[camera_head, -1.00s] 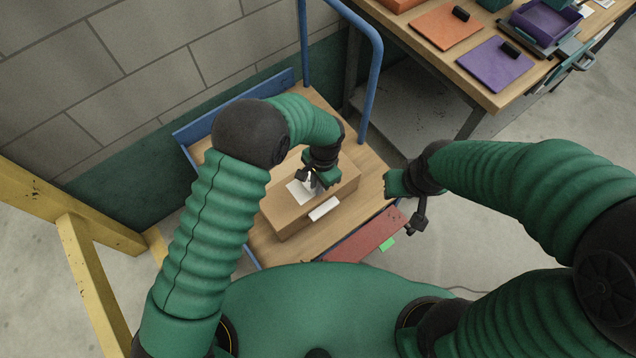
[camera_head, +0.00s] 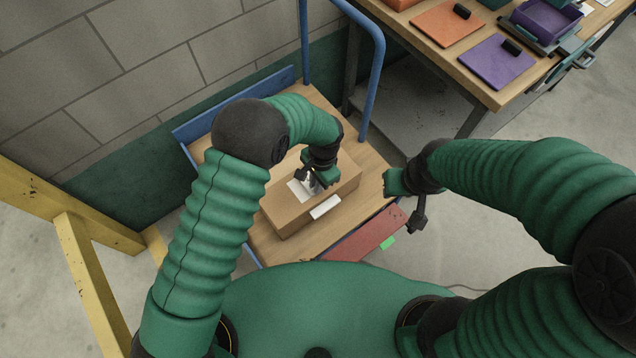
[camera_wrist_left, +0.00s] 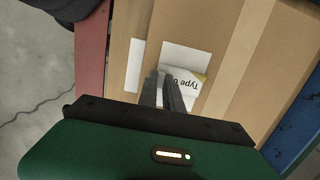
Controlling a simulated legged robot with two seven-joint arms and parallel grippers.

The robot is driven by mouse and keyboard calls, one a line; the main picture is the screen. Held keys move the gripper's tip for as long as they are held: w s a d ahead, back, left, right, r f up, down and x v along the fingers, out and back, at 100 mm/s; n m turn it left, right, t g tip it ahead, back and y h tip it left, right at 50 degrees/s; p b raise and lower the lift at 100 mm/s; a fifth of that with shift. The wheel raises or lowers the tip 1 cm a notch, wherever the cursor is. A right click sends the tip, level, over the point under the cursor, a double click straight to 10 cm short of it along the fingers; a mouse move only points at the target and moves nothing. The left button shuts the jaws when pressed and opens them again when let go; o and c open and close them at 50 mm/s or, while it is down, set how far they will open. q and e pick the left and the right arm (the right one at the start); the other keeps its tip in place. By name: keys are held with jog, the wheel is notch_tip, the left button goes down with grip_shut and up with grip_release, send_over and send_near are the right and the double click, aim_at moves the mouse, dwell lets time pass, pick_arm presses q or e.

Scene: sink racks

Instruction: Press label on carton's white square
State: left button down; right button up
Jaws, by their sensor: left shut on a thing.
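A brown carton (camera_head: 283,213) lies on the wooden deck of a cart, with a white square (camera_head: 296,188) on its top. My left gripper (camera_head: 311,184) is over the carton's top, at the white square. In the left wrist view its fingers (camera_wrist_left: 164,92) are shut on a white label (camera_wrist_left: 187,83) with printed text and a yellowish corner. The label overlaps the lower part of the white square (camera_wrist_left: 184,55); I cannot tell whether it lies flat against it. My right gripper (camera_head: 419,216) is beside the cart, apart from the carton; its fingers are unclear.
A second white patch (camera_head: 325,207) is on the carton's near side. A workbench (camera_head: 490,92) with trays stands at the upper right. A yellow frame (camera_head: 88,265) stands at the left.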

pick_arm(q)
jog(key=shift+f, duration=0.45)
dwell(0.7)
jog(key=c, duration=1.4)
grip_release()
jog(key=shift+c, duration=0.2)
notch_tip(320, 180, up, 17)
jog(key=w+d+p, duration=0.1)
jog(key=p, duration=0.1)
jog(key=shift+d+p, duration=0.4)
jog(key=s+a+r+n+t+h+p, duration=0.1)
jog(key=s+a+r+n+p, duration=0.2)
jog(key=a+r, duration=0.4)
jog(key=s+a+r+n+t+p, duration=0.1)
jog(key=a+r+n+p, duration=0.3)
jog(key=a, duration=0.4)
jog(key=s+a+r+n+t+p, duration=0.1)
jog(key=s+a+r+n+p, duration=0.2)
jog(key=s+a, duration=0.4)
jog(key=shift+s+a+r+n, duration=0.2)
jog(key=shift+a+n, duration=0.4)
